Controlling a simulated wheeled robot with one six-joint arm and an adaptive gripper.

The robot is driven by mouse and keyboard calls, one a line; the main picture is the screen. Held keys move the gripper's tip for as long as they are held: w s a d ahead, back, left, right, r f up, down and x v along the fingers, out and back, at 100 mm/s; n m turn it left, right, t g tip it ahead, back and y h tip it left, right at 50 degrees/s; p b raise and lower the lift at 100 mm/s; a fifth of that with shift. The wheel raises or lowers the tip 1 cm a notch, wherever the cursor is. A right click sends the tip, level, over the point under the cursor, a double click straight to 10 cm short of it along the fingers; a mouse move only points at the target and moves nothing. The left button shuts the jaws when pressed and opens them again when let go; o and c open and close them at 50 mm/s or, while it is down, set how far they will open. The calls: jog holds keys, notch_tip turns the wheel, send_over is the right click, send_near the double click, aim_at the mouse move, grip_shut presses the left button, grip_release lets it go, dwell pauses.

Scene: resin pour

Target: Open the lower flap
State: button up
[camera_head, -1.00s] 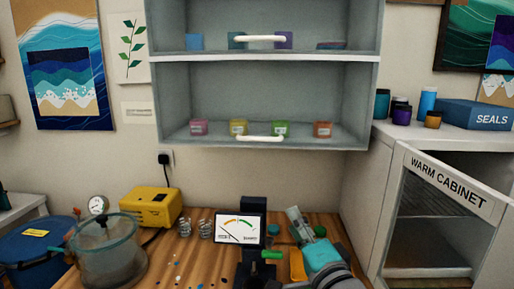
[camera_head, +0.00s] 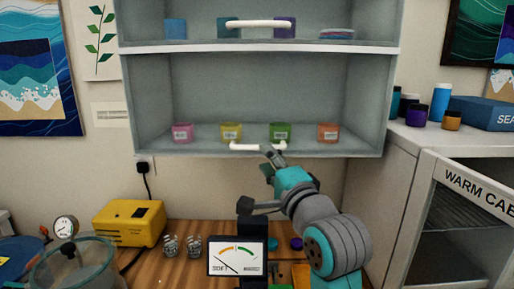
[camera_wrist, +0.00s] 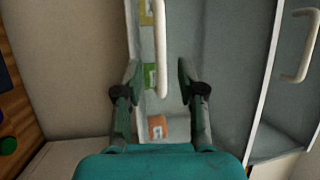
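The lower flap is a see-through front on the lower compartment of the grey wall cabinet. Its white bar handle (camera_head: 258,147) runs along the bottom edge, and the flap looks closed. My gripper (camera_head: 272,158) is raised to the right end of this handle. In the wrist view my gripper (camera_wrist: 158,78) is open, with one finger on each side of the handle (camera_wrist: 161,45). The handle's end shows between the fingers. I cannot tell whether either finger touches it.
Several coloured jars, one of them orange (camera_head: 328,132), stand behind the lower flap. The upper flap's handle (camera_head: 258,24) is above. The warm cabinet (camera_head: 470,190) is at the right. A meter (camera_head: 237,256) and a yellow box (camera_head: 129,223) stand on the wooden bench below.

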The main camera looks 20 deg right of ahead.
jog(key=shift+x, duration=3.05)
grip_shut()
